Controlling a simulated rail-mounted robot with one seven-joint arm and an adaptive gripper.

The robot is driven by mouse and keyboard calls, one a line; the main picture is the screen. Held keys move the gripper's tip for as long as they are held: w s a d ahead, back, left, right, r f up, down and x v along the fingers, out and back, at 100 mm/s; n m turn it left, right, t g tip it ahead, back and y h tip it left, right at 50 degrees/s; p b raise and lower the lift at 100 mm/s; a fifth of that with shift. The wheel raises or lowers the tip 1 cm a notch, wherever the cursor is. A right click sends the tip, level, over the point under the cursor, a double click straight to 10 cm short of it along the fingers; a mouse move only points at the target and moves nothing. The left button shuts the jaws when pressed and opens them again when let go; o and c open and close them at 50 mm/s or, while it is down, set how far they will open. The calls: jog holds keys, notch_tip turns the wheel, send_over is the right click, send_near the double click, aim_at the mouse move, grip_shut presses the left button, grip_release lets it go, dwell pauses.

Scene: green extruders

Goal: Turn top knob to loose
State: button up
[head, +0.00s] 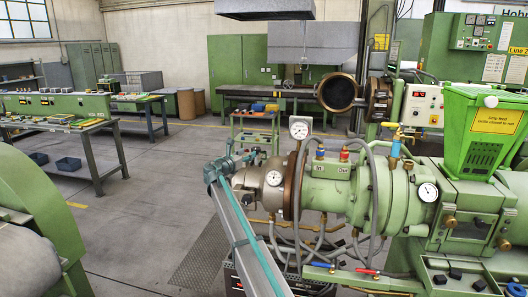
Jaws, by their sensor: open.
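My gripper is not in view. The green extruder barrel (395,205) lies across the right half of the head view. Several knob-like parts show, and I cannot tell which is the top knob. A white knob (491,101) is on the front of the green hopper (478,135). A yellow handle (398,137) tops a blue and brass fitting on the barrel. Brass knobs (450,221) sit on the block below the hopper. A blue-capped fitting (320,151) and a red-capped fitting (344,154) stand on the barrel. No loose or tight marking is readable.
A grey beam with a teal strip (243,235) runs from the extruder's left end toward the front. A control box (422,106) stands behind. A green bench (90,125) is at left. Open floor (150,210) lies between.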

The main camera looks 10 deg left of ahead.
aim_at(259, 148)
jog(key=p+x, duration=0.4)
jog(key=x, duration=0.6)
jog(key=shift+w, duration=0.1)
jog(key=shift+w+d+f, duration=0.1)
jog(key=shift+w+f, duration=0.05)
jog(key=shift+w, duration=0.1)
jog(key=c, duration=0.9)
jog(key=shift+c, duration=0.5)
jog(key=shift+f, duration=0.2)
grip_shut()
